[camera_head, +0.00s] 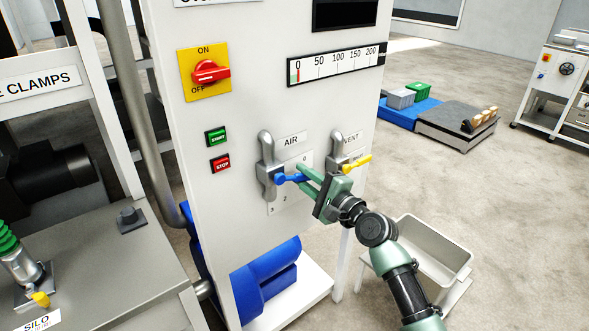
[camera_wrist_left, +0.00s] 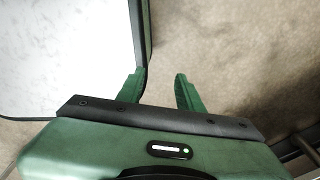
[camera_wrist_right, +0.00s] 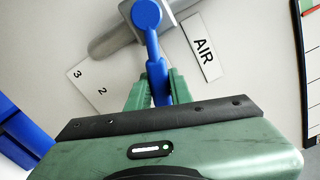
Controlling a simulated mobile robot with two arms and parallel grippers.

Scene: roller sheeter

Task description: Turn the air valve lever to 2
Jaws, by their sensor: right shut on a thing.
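The blue air valve lever (camera_head: 290,178) sits on a grey valve body (camera_head: 267,165) beside the AIR label (camera_head: 291,141). It points right, roughly level, in the head view. The white number plate (camera_head: 276,207) behind it shows 0 above the lever and 2 below it. My right gripper (camera_head: 303,174) is shut on the lever's handle. In the right wrist view, the lever (camera_wrist_right: 154,60) runs from its round hub down between both fingers, and the plate (camera_wrist_right: 92,85) shows 2 and 3. My left gripper (camera_wrist_left: 158,82) is open and empty, away from the valve.
The yellow vent lever (camera_head: 357,164) and its grey valve are close to the right of my gripper. START (camera_head: 216,137) and STOP (camera_head: 220,164) buttons and a red switch (camera_head: 211,72) are on the same panel. A grey bin (camera_head: 430,250) stands below right.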

